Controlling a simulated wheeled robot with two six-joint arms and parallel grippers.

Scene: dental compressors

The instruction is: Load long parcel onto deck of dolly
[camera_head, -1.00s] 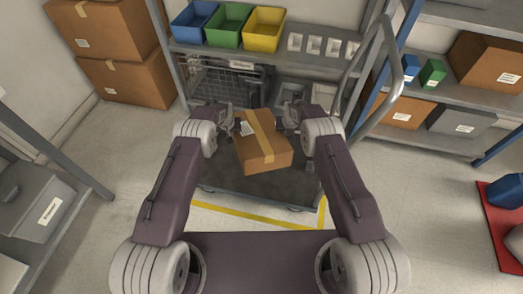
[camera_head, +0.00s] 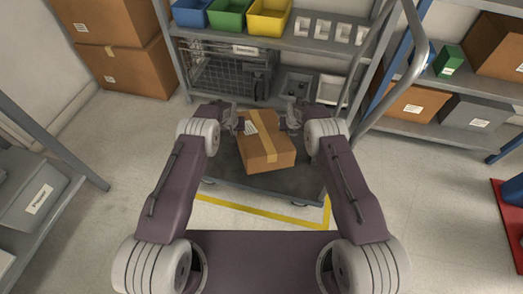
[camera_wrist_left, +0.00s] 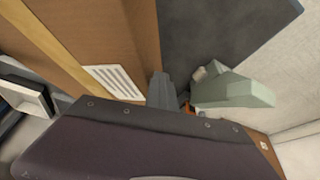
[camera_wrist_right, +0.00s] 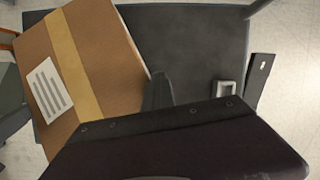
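The long parcel (camera_head: 268,145) is a brown carton with a tan tape strip and a white label. It lies between my two grippers, turned at an angle, over the dark grey deck of the dolly (camera_head: 300,182). I cannot tell whether it touches the deck. My left gripper (camera_head: 231,116) is at the parcel's left side, its fingers apart in the left wrist view (camera_wrist_left: 195,92). My right gripper (camera_head: 291,116) is at the right side, its fingers also apart in the right wrist view (camera_wrist_right: 207,88). One finger of each lies against or close beside the carton.
Yellow tape (camera_head: 270,215) marks the floor before the dolly. A grey shelf with blue, green and yellow bins (camera_head: 230,18) and a wire crate (camera_head: 222,75) stands behind. A tubular handle (camera_head: 408,75) rises at right.

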